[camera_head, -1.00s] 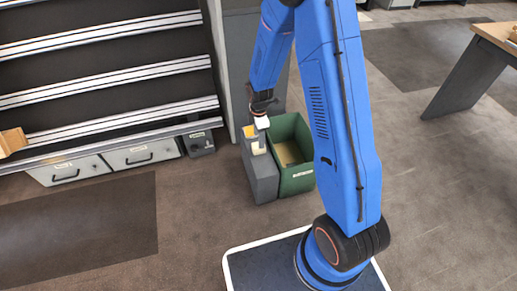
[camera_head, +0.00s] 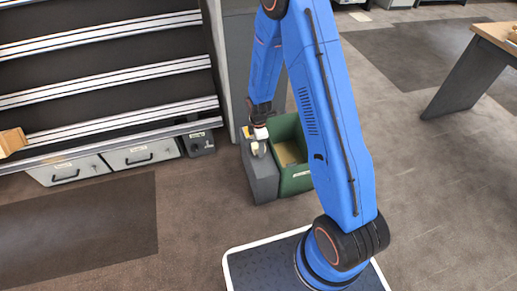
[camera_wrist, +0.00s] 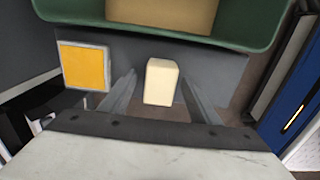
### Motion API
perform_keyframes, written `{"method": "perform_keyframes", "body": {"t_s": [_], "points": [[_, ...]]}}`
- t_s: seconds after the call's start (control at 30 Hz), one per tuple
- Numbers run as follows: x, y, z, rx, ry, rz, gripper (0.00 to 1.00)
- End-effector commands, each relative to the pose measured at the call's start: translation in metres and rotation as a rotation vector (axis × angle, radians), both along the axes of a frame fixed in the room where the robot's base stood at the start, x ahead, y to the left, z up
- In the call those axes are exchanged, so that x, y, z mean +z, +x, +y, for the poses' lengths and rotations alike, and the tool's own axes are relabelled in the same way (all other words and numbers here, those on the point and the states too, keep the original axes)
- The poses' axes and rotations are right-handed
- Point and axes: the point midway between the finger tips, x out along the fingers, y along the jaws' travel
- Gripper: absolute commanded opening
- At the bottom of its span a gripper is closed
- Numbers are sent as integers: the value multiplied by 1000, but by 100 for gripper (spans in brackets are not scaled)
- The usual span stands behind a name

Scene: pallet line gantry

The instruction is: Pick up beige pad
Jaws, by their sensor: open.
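The beige pad (camera_wrist: 161,82) is a small pale block standing on the grey box top (camera_wrist: 220,72) in the wrist view. My gripper (camera_wrist: 160,92) is open, with one finger on each side of the pad and visible gaps between. In the head view the pad (camera_head: 256,150) shows just below my gripper (camera_head: 257,140), on top of the dark grey box (camera_head: 262,180). The exact finger contact is too small to tell there.
A green bin (camera_head: 297,180) with a brown item at its bottom stands right beside the grey box. A yellow square (camera_wrist: 84,66) in a pale frame lies left of the pad. A shelf rack (camera_head: 110,95) stands at the left. A table (camera_head: 470,70) is at the far right.

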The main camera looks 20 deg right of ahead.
Motion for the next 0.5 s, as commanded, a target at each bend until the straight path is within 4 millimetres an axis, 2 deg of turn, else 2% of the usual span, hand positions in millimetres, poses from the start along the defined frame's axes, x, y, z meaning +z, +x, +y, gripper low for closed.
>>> {"method": "perform_keyframes", "body": {"t_s": [0.07, 0.27, 0.5], "points": [[0, 0, 0, 0, 0, 0, 56], [0, 0, 0, 0, 0, 0, 12], [1, 0, 0, 0, 0, 0, 11]]}}
